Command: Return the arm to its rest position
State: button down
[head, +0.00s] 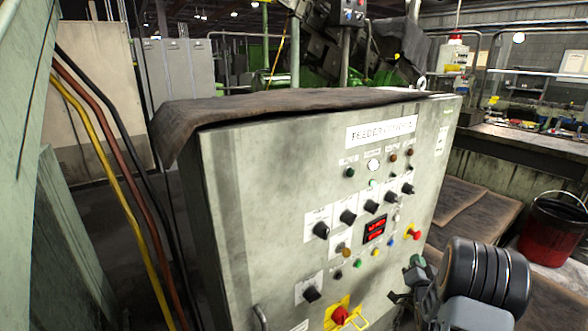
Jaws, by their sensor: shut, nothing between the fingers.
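My arm reaches in at the lower right of the head view, with dark rounded joints and grey links. My gripper (398,297) is small and dark, at the left end of the arm, in front of the lower right part of the feeder control cabinet (270,190). It is shut with nothing in it. I cannot tell whether it touches the panel. Part of the gripper is hidden by my wrist.
Cables (115,185) hang at left. A red bucket (553,232) stands at right.

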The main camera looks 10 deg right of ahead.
jog(key=s+f+n+g, duration=0.1)
jog(key=s+f+g, duration=0.3)
jog(key=f+g, duration=0.4)
jog(key=s+a+n+g+y, duration=0.2)
jog(key=s+a+g, duration=0.1)
jog(key=s+a, duration=0.1)
jog(key=s+a+r+n+g+y+p, duration=0.1)
jog(key=s+a+r+n+y+p, duration=0.1)
jog(key=s+a+r, duration=0.5)
jog(key=s+a+r+n+g+y+p, duration=0.1)
jog(key=s+a+r+n+p, duration=0.3)
jog(key=s+a+r, duration=0.4)
jog(key=a+r+n+g, duration=0.1)
jog(key=a+r, duration=0.6)
jog(key=a, duration=0.1)
jog(key=shift+a+r+y, duration=0.2)
jog(key=shift+r+y, duration=0.1)
jog(key=shift+y, duration=0.1)
jog(key=shift+s, duration=0.1)
